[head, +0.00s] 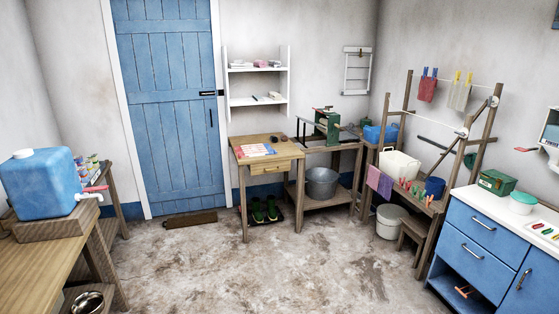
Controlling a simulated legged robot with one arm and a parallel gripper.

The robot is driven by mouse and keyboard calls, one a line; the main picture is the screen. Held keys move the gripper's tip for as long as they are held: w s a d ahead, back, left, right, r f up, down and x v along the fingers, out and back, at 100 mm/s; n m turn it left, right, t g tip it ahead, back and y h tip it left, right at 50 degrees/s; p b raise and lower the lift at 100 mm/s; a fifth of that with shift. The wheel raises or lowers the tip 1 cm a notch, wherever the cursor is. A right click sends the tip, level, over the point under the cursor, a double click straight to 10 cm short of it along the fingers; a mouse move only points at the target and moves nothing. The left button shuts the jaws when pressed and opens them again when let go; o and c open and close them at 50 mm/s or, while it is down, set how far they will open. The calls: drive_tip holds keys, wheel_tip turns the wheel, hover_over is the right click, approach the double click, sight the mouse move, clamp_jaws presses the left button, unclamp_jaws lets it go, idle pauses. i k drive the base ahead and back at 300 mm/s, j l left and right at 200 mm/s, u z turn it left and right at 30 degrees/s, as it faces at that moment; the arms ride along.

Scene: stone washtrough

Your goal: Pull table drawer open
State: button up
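A small wooden table (243,154) stands against the back wall, just right of the blue door. Its drawer (268,168) is in the front face under the top and looks closed, with a small handle at its middle. A red, white and blue paper or booklet and a small dark object lie on the tabletop. My gripper is not in view, so its place relative to the drawer is hidden.
The stained floor (225,265) is open up to the table. A wooden bench with a blue water container (40,183) is at left. A drying rack (435,150) and blue cabinet (470,245) stand at right. Green shoes (265,211) lie under the table.

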sight(281, 166)
drive_tip(key=i, duration=1.85)
drive_tip(key=i+j+z, duration=0.1)
drive_tip(key=i, duration=1.75)
drive_tip(key=i+j+z, duration=0.15)
drive_tip(key=i+z, duration=0.25)
drive_tip(key=i, duration=0.05)
